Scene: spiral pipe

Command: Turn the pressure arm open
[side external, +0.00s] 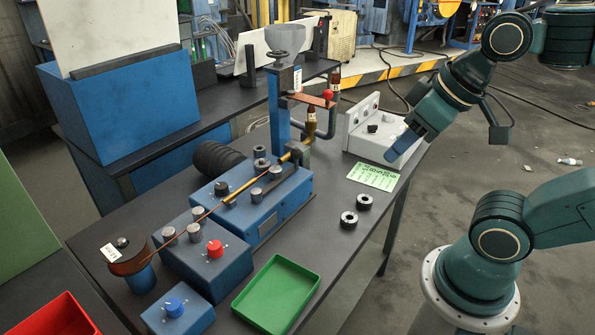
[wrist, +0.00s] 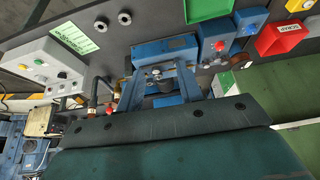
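The likely pressure arm (side external: 312,99) is a flat copper-brown bar beside the blue upright column (side external: 279,105). A red ball knob (side external: 328,94) and a dark handle stand at its right end. In the wrist view, a red knob (wrist: 110,111) and brass-coloured parts show left of the fingers, partly cut off by my gripper's body. My gripper (side external: 397,146) hangs to the right of the pressure arm, apart from it and above the white control box. In the wrist view, the two blue fingers of my gripper (wrist: 159,74) appear spread, with nothing held between them.
The white control box (side external: 370,137) with knobs lies below my gripper. A hopper (side external: 284,38) tops the column. Blue machine blocks (side external: 262,205), a green tray (side external: 277,294) and two black rings (side external: 356,211) occupy the dark table. Its right front stretch is mostly clear.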

